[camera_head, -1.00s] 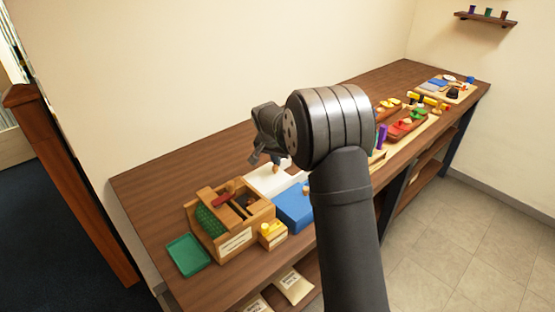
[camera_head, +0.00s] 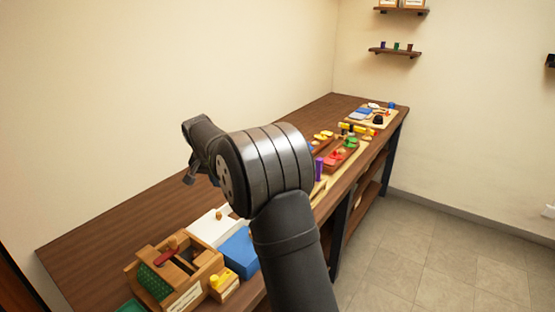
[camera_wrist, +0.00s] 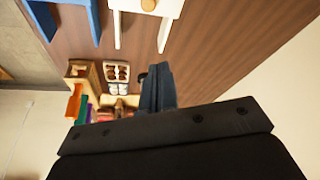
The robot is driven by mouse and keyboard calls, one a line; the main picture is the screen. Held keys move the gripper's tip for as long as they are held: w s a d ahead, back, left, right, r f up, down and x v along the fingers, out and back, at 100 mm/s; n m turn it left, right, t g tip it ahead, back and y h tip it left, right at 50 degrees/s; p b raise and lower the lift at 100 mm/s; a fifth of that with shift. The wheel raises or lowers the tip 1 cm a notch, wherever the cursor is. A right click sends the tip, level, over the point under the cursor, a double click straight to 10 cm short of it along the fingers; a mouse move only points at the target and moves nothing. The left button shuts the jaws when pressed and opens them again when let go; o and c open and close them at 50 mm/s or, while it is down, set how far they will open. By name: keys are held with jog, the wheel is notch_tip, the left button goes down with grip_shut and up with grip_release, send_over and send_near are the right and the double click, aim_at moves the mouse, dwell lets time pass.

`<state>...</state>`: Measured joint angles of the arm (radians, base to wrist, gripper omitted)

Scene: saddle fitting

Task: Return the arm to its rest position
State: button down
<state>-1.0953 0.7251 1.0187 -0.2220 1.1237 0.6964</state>
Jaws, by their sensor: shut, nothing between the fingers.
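My gripper (camera_head: 190,178) is in the air above the bench, at the left end of my raised arm in the head view. In the wrist view its fingers (camera_wrist: 157,88) are together with nothing between them. The wooden bench (camera_head: 100,228) runs from the lower left to the far right. The gripper is apart from everything on the bench. My forearm and wrist hide part of the bench's middle.
A wooden box with compartments (camera_head: 205,262), a small box with a yellow knob (camera_head: 224,290), a blue block (camera_head: 240,250) and a white board (camera_head: 208,232) stand at the near end. A purple cylinder (camera_head: 319,168) and red trays lie beyond my arm. Wall shelves (camera_head: 395,53) hang at the back.

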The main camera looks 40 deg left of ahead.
notch_tip(320, 180, down, 10)
jog(key=shift+w+a+r, duration=0.15)
jog(key=shift+r, duration=0.1)
jog(key=shift+s+d+f, duration=0.1)
jog(key=shift+s+d, duration=0.2)
jog(key=shift+s, duration=0.25)
dwell(0.4)
